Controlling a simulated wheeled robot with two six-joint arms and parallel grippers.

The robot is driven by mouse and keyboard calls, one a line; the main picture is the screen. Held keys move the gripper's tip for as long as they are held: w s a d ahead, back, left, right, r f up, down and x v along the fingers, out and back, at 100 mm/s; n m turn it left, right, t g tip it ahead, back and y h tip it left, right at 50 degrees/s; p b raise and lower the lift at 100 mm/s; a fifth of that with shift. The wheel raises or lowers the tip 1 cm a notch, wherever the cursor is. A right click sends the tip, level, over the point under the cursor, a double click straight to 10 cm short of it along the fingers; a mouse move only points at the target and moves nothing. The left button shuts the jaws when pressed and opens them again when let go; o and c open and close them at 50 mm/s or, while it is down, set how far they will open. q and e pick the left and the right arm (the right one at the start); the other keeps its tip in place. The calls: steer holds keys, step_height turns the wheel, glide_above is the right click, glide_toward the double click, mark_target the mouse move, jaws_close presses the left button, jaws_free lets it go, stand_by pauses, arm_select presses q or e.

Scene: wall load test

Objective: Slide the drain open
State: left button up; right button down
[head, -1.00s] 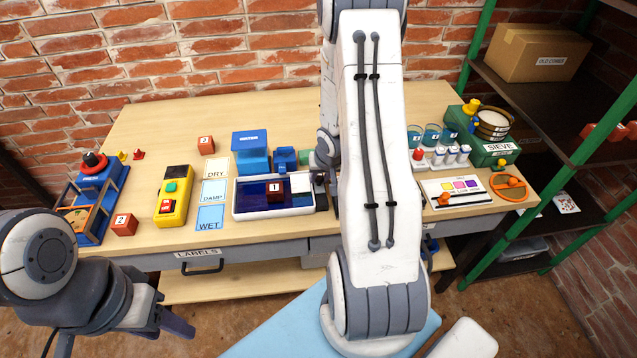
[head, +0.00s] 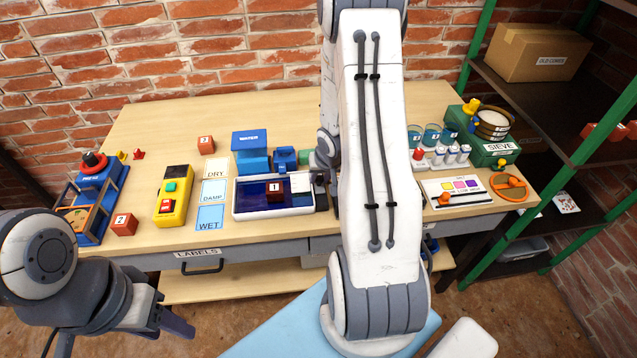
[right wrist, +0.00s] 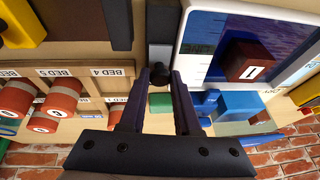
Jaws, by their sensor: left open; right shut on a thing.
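A white tray (head: 240,214) with dark blue water stands at the middle front of the table, with a red block marked 1 (head: 275,188) in it. The drain is at the tray's right end; in the right wrist view its grey plate (right wrist: 160,52) carries a black knob (right wrist: 159,74). My right gripper (right wrist: 160,85) is shut on this knob, its two fingers on either side. In the head view, my right arm hides most of that gripper and part of the drain. My left gripper (head: 178,325) is open and empty, low in front of the table.
A blue water unit (head: 249,150) stands behind the tray. Label cards (head: 210,192), a yellow control box (head: 173,195) and red blocks 2 (head: 124,224) and 3 (head: 206,145) are to its left. A palette board (head: 456,193) and sieve unit (head: 492,150) are to the right.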

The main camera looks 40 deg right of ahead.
mark_target(320, 193)
steer(key=shift+s+a+b, duration=0.5)
steer(key=shift+s+a, duration=0.05)
steer(key=shift+s, duration=0.25)
steer(key=shift+s+a+b, duration=0.45)
steer(key=shift+s+a, duration=0.05)
steer(key=shift+s, duration=0.3)
steer(key=c, duration=0.7)
jaws_free()
steer(key=shift+r, duration=0.1)
step_height(320, 193, up, 7)
steer(key=p, duration=0.7)
